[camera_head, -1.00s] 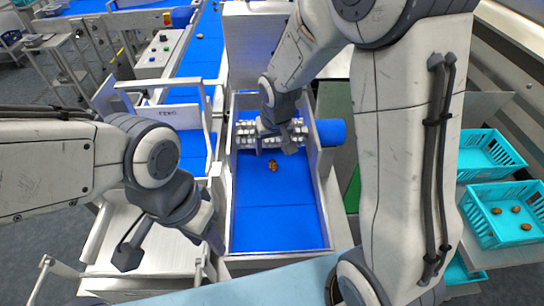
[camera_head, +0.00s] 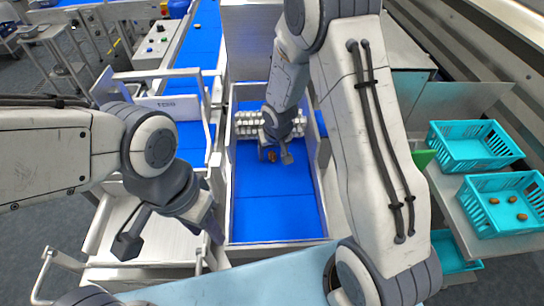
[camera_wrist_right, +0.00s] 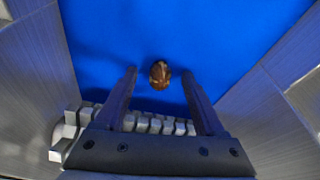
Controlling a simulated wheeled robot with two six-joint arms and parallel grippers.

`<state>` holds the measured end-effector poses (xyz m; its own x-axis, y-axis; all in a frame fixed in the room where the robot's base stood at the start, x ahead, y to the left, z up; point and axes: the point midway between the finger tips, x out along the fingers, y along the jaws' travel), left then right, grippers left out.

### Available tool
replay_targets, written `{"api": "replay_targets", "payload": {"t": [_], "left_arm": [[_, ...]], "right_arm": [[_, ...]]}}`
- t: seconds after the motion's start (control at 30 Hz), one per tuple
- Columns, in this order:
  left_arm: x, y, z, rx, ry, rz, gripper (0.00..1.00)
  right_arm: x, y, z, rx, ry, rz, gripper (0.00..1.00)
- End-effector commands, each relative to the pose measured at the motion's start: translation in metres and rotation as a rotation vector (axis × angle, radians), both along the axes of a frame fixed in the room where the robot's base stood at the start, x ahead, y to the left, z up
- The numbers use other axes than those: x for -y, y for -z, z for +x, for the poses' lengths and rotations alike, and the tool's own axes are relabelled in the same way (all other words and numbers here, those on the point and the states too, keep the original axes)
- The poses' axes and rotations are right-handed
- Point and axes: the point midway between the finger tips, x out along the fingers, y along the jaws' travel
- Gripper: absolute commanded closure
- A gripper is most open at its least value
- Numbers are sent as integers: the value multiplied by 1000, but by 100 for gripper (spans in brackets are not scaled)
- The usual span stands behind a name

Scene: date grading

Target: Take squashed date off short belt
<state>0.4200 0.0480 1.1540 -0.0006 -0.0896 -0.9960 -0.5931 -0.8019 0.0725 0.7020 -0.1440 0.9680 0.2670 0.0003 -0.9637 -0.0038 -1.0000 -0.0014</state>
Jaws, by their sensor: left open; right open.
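The brown date (camera_head: 272,156) lies on the blue short belt (camera_head: 276,212), just in front of the white roller row. In the right wrist view the date (camera_wrist_right: 160,74) looks lumpy, with a paler patch; I cannot tell for sure how squashed it is. My right gripper (camera_head: 275,158) is open above the date; in the right wrist view its fingers (camera_wrist_right: 162,82) stand either side of the date's near end, with gaps to both. My left gripper (camera_head: 172,240) is open and empty, left of the short belt over the pale metal surface.
Metal side walls (camera_head: 318,190) edge the short belt closely. The white rollers (camera_head: 247,124) cross it behind the date. Teal crates (camera_head: 470,165) stand at the right, the nearer one (camera_head: 478,222) holding a few dates. The belt's front part is clear.

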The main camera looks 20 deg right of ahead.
Motion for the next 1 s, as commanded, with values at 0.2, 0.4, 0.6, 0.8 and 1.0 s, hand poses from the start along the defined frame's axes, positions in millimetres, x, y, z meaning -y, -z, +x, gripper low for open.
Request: {"api": "replay_targets", "payload": {"t": [0.2,0.4,0.6,0.8,1.0], "left_arm": [[0,0,0,0,0,0,55],[0,0,0,0,0,0,55],[0,-1,0,0,0,0,55],[0,-18,0,0,-1,0,55],[0,-17,0,0,-1,0,55]], "right_arm": [[0,-1,0,0,0,0,55],[0,-1,0,0,0,0,92],[0,-3,0,1,-1,0,92],[0,-32,1,3,0,0,92],[0,-68,2,7,0,-1,92]]}}
